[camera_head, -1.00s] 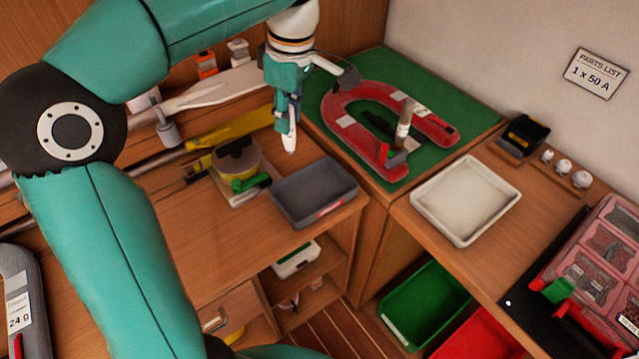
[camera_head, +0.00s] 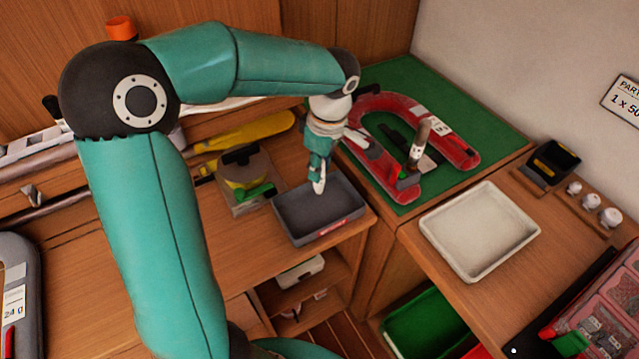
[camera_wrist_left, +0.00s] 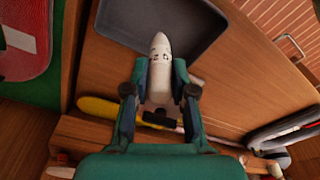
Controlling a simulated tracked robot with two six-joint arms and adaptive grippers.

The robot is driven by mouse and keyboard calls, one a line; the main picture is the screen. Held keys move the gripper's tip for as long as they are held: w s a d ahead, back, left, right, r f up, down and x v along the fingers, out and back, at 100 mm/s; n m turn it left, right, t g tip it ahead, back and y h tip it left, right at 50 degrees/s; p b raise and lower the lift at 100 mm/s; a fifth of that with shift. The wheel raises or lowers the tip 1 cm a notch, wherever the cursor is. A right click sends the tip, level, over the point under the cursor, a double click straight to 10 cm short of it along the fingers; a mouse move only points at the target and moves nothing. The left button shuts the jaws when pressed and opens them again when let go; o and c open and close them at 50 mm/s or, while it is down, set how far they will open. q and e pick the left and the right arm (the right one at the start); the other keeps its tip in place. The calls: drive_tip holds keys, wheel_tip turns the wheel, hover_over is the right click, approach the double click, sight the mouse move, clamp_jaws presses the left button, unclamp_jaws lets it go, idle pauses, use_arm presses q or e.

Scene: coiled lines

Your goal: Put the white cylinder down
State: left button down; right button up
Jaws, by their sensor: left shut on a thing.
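The white cylinder (camera_wrist_left: 160,52) is held in my left gripper (camera_wrist_left: 160,75), with its rounded tip sticking out past the fingers in the left wrist view. In the head view the left gripper (camera_head: 319,170) points down over the dark grey tray (camera_head: 322,230), and the cylinder's white tip (camera_head: 319,187) shows below the fingers. I cannot tell whether the tip touches the tray floor. The grey tray (camera_wrist_left: 190,42) lies beyond the cylinder in the wrist view and looks empty where visible. My right gripper is not in view.
A device with a yellow part and green lever (camera_head: 245,180) stands left of the tray. A red horseshoe-shaped piece (camera_head: 455,148) lies on a green mat (camera_head: 400,80) behind to the right. An empty white tray (camera_head: 480,232) sits on the right bench. A green bin (camera_head: 425,310) stands below.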

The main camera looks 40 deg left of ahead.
sight(319, 186)
use_arm(q)
drive_tip(key=shift+f, duration=3.15)
drive_tip(key=shift+f, duration=0.15)
drive_tip(key=c, duration=1)
unclamp_jaws()
drive_tip(key=shift+o, duration=0.2)
